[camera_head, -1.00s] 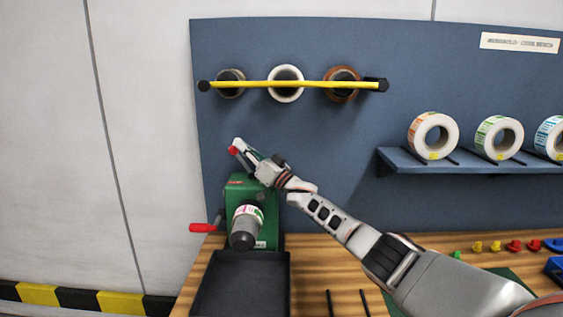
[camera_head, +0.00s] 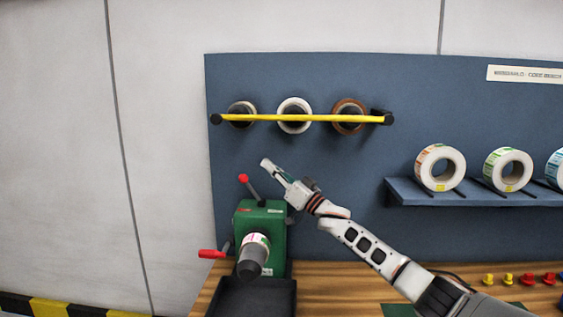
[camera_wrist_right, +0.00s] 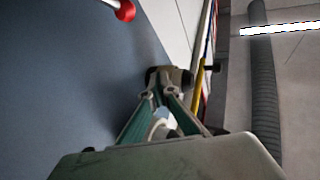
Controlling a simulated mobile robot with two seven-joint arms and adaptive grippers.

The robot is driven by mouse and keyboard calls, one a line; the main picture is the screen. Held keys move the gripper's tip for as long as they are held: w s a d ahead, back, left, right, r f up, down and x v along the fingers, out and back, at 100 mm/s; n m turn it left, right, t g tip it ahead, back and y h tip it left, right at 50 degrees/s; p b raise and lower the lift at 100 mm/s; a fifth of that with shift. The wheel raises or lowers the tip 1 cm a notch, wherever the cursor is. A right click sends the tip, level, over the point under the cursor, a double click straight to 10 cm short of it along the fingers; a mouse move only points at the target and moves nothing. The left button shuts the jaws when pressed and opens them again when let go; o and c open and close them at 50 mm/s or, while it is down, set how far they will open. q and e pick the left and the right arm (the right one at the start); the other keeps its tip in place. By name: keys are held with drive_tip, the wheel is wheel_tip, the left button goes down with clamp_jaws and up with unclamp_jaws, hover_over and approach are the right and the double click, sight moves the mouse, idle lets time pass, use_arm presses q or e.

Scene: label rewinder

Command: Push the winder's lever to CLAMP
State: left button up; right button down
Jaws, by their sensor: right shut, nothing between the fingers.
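The green winder (camera_head: 262,225) stands on the wooden bench at the left, with a roll (camera_head: 255,243) on its front spindle. Its lever, with a red knob (camera_head: 243,178), rises from the top and leans to the left. The red knob also shows at the top of the right wrist view (camera_wrist_right: 125,11), apart from the fingers. My right gripper (camera_head: 265,163) is shut and empty, above and to the right of the knob, not touching it. It also shows in the right wrist view (camera_wrist_right: 165,80). My left gripper is not in view.
A red side handle (camera_head: 208,254) sticks out left of the winder. A black tray (camera_head: 252,298) lies in front. A yellow bar (camera_head: 300,118) crosses several rolls on the blue panel above. A shelf (camera_head: 470,198) with label rolls is at the right.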

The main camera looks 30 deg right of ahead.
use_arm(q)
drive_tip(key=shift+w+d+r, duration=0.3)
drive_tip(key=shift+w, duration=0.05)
use_arm(e)
drive_tip(key=s, duration=0.1)
drive_tip(key=s+d+r, duration=0.2)
drive_tip(key=s, duration=0.1)
drive_tip(key=shift+r, duration=0.15)
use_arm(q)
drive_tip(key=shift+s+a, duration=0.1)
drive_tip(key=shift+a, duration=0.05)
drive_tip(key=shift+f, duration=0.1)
